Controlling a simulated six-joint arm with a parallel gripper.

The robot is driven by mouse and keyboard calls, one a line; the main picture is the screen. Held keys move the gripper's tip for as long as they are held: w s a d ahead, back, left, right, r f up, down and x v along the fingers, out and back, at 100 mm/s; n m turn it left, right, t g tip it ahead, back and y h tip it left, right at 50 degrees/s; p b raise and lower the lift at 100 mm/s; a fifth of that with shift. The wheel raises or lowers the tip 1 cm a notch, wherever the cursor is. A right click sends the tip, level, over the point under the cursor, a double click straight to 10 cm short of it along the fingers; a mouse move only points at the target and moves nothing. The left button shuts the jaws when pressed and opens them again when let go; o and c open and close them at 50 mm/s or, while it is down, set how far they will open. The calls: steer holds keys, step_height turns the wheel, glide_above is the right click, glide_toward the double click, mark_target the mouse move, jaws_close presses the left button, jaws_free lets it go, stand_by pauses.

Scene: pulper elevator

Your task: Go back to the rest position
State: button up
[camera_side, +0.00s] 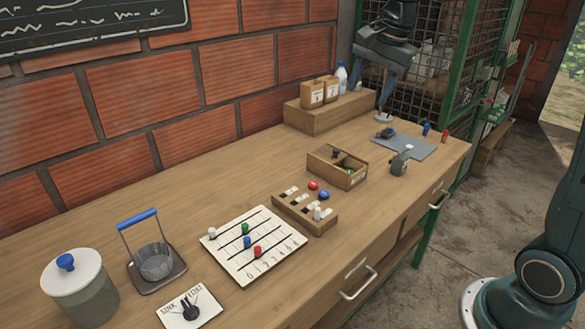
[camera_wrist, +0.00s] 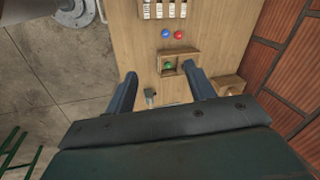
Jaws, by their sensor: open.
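My gripper (camera_side: 370,90) is raised over the far end of the bench in the side view, near the mesh cage. In the wrist view my gripper (camera_wrist: 161,78) shows two dark fingers spread wide apart, with nothing held between them. The bench (camera_side: 190,160) lies below. A small wooden divided box (camera_side: 324,173) sits on it; in the wrist view this box (camera_wrist: 162,67) shows just beyond the fingertips with a green item inside.
A slotted wooden rack (camera_side: 316,226), a red knob (camera_side: 313,185), a blue knob (camera_side: 323,195) and a numbered board (camera_side: 275,267) are on the bench. A raised wooden block (camera_side: 315,122) carries boxes and a bottle. The brick wall (camera_side: 140,95) runs behind. A blue-grey mat (camera_side: 415,148) lies at the far end.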

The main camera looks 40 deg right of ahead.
steer(key=s+a+f+n, duration=0.1)
steer(key=s+a+n, duration=0.2)
steer(key=s+n, duration=0.2)
steer(key=s+a+f+n+t, duration=0.1)
steer(key=s+n, duration=0.4)
steer(key=s, duration=0.5)
steer(key=s+a+f+n+t, duration=0.1)
steer(key=s+a+f+n, duration=0.2)
steer(key=s+a+n, duration=0.2)
steer(key=s, duration=0.3)
